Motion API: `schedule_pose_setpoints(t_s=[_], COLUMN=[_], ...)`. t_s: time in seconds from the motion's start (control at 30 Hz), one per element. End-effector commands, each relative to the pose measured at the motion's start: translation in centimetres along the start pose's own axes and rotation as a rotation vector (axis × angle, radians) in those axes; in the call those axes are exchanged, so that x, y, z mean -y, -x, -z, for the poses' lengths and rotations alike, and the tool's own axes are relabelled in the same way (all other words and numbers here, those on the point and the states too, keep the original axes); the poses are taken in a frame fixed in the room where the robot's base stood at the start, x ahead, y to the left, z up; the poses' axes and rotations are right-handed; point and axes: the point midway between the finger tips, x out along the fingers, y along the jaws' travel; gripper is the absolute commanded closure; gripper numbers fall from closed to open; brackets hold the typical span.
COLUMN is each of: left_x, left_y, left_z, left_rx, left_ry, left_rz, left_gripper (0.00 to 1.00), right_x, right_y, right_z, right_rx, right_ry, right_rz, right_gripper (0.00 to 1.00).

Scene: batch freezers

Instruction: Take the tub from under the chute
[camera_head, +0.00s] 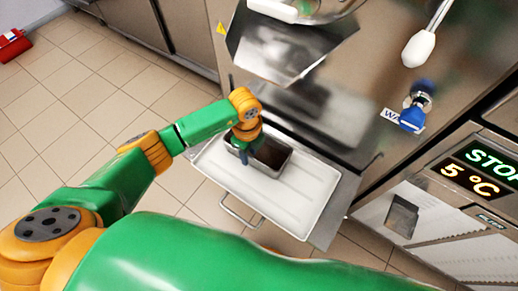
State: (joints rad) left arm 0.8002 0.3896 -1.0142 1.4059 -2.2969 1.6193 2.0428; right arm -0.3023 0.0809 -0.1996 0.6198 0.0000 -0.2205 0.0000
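The tub (283,160) is a small dark-looking metal rectangular container. It sits on the pale tray (300,196) in front of the machine, below the metal chute (280,52). My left gripper (245,156) points down at the tub's left end, and its fingers overlap the near left part of the rim. The gripper's own wrist hides that end of the tub. I cannot tell whether the fingers touch the rim or whether they are open or shut. My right gripper is out of view.
The steel machine front (335,110) stands right behind the tray. A blue knob (412,118) and a white-ended lever (419,48) stick out at the right. A wire handle (238,214) juts below the tray. Tiled floor (80,120) lies open at the left.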

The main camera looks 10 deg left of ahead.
Motion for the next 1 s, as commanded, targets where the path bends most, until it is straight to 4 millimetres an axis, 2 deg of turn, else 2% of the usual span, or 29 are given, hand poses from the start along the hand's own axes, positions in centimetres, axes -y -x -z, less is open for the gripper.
schedule_pose_setpoints(t_s=[0.03, 0.1, 0.3, 0.43, 0.47, 1.0], left_x=[-0.02, -0.01, 0.02, 0.02, 0.03, 0.05], left_y=[-0.90, -1.40, -1.43, -1.41, -1.41, -1.38], left_z=[0.04, 0.04, 0.06, 0.07, 0.07, 0.09], left_rx=[-0.001, -0.001, -0.002, -0.003, -0.003, -0.004], left_ry=[0.000, -0.001, -0.001, -0.001, -0.001, -0.002], left_rz=[-0.002, -0.001, 0.000, 0.000, 0.000, 0.001], left_gripper=[0.61, 0.61, 0.61, 0.96, 1.00, 1.00], right_x=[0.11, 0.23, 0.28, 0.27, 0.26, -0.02], right_y=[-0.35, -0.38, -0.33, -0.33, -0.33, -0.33], right_z=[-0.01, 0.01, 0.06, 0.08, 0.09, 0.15], right_rx=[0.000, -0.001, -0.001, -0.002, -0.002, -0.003], right_ry=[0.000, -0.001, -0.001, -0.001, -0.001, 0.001], right_rz=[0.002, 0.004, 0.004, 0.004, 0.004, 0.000], right_gripper=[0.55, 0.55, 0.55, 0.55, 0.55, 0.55])
